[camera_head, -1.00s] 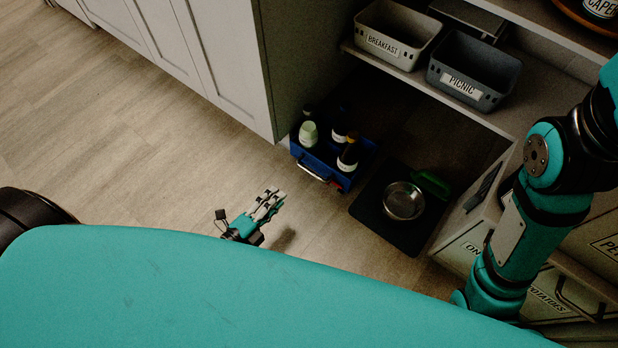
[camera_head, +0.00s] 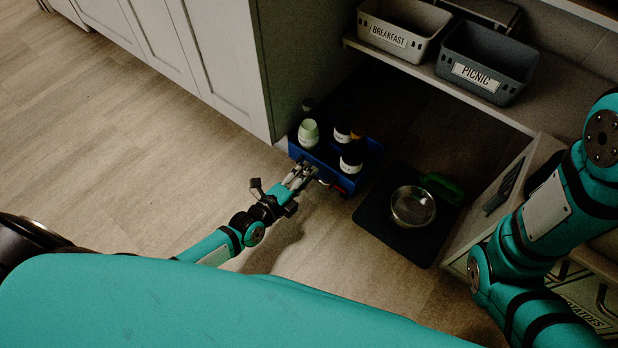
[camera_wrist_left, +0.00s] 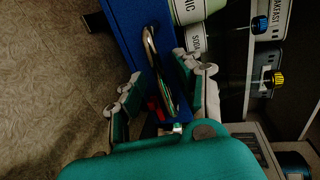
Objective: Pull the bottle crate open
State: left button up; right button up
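The blue bottle crate (camera_head: 322,161) stands on the floor at the cabinet corner, under the shelf. It holds several bottles, including a pale green one (camera_head: 309,133) and a dark one with a white label (camera_head: 351,161). In the left wrist view, its blue front (camera_wrist_left: 128,32) carries a curved metal handle (camera_wrist_left: 152,50). My left gripper (camera_head: 302,174) is at the crate's front. In the left wrist view, my left gripper (camera_wrist_left: 157,72) has its fingers spread on either side of the handle, with gaps visible. My right gripper is out of view.
A dark mat (camera_head: 375,217) with a metal bowl (camera_head: 413,206) and a green object (camera_head: 441,188) lies right of the crate. A white cabinet (camera_head: 215,60) stands at left. BREAKFAST (camera_head: 388,35) and PICNIC (camera_head: 475,75) bins sit on the shelf above. Floor before the crate is clear.

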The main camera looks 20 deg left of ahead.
pick_arm(q)
jog(key=shift+x, duration=0.9)
jog(key=shift+c, duration=0.2)
grip_shut()
